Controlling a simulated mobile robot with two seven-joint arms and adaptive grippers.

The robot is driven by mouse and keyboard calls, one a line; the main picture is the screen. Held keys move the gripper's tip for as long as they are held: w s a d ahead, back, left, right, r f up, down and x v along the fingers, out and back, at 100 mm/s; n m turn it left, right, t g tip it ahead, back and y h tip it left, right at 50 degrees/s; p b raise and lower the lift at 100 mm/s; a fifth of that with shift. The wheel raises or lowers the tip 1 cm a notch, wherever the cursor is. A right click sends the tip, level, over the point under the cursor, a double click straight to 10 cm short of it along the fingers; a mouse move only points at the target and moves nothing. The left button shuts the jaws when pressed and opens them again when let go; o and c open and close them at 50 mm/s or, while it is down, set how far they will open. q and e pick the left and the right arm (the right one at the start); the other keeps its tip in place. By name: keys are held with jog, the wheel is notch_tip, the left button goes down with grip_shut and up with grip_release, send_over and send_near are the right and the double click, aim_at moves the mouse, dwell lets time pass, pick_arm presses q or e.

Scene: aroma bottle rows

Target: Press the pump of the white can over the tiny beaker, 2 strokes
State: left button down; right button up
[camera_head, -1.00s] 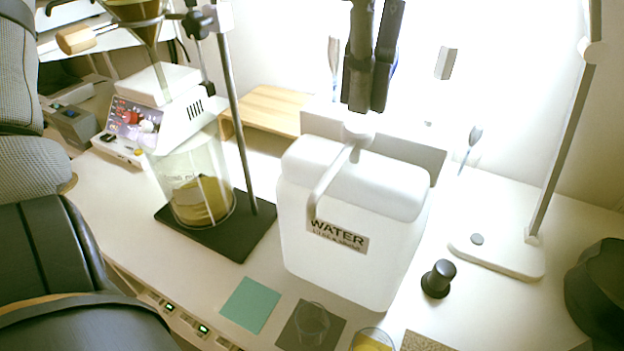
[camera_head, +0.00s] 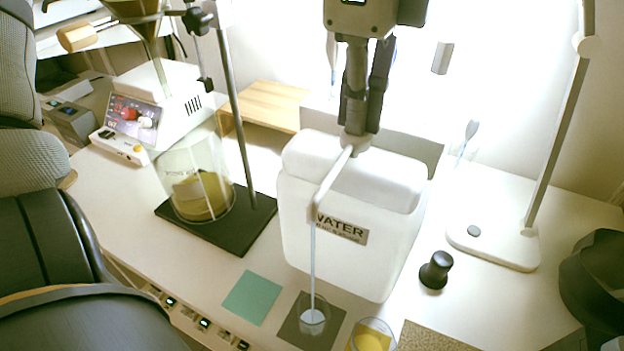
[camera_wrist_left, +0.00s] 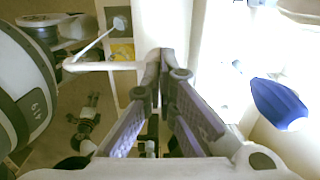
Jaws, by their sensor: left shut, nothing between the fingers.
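The white can (camera_head: 345,235), labelled WATER, stands on the bench in the head view. Its pump spout (camera_head: 333,180) points toward the front and sends a thin pale stream down into the tiny beaker (camera_head: 313,316). The beaker stands on a dark grey square and has whitish liquid in it. My left gripper (camera_head: 357,140) is shut and points down, its fingertips on top of the pump head, which they mostly hide. The left wrist view also shows the shut fingers (camera_wrist_left: 160,60) over the pump, with the spout to their left. My right gripper is not in view.
A teal square (camera_head: 251,298) lies left of the beaker. A glass with yellow liquid (camera_head: 371,340) stands close on its right. A black knob-like object (camera_head: 436,270) and a white stand base (camera_head: 492,246) are further right. A large beaker (camera_head: 200,190) stands left on a black stand base.

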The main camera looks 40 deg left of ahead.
pick_arm(q)
jog(key=shift+f, duration=0.1)
jog(key=shift+r, duration=1.75)
jog(key=shift+f, duration=0.1)
jog(key=shift+f, duration=1.65)
jog(key=shift+r, duration=1.75)
jog(key=shift+r, duration=0.1)
notch_tip(320, 180, up, 6)
jog(key=shift+f, duration=0.1)
